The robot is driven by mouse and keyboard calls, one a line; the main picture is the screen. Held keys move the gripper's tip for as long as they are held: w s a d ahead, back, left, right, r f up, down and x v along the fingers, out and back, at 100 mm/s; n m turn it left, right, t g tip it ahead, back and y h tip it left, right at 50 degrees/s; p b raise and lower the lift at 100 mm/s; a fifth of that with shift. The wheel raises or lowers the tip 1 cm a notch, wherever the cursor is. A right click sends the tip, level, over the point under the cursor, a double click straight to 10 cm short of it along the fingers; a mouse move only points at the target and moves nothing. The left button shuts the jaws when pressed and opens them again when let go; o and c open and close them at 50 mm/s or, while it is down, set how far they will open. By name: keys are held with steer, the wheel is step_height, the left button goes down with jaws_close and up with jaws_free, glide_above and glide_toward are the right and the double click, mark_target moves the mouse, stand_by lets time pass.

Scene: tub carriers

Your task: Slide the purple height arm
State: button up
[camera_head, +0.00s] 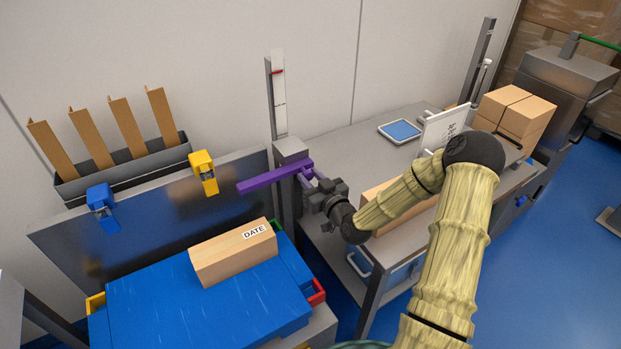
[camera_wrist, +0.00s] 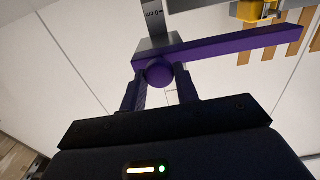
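The purple height arm (camera_head: 272,179) is a flat horizontal bar on a grey upright post, reaching left over the blue bed. In the wrist view the bar (camera_wrist: 235,42) runs across the top, with a round purple knob (camera_wrist: 158,72) facing me. My gripper (camera_head: 318,187) is at the bar's right end by the post. In the wrist view my gripper (camera_wrist: 160,88) has one finger on each side of the knob, close against it, and appears shut on it. The exact contact is partly hidden.
The post carries a white scale (camera_head: 279,95) with a red mark. A box marked DATE (camera_head: 235,252) lies on the blue bed (camera_head: 200,300) below the bar. Yellow (camera_head: 203,172) and blue (camera_head: 102,207) clamps sit on the back panel. A grey table (camera_head: 365,145) stands right.

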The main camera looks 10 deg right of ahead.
steer(key=shift+f, duration=0.15)
jaws_close()
step_height(320, 180, down, 19)
steer(key=b, duration=1.4)
steer(key=shift+r, duration=0.2)
steer(key=o, duration=1.1)
jaws_free()
steer(key=v, duration=1.7)
steer(key=shift+s+r+p, duration=0.1)
steer(key=shift+s+p, duration=0.1)
steer(key=shift+p, duration=0.2)
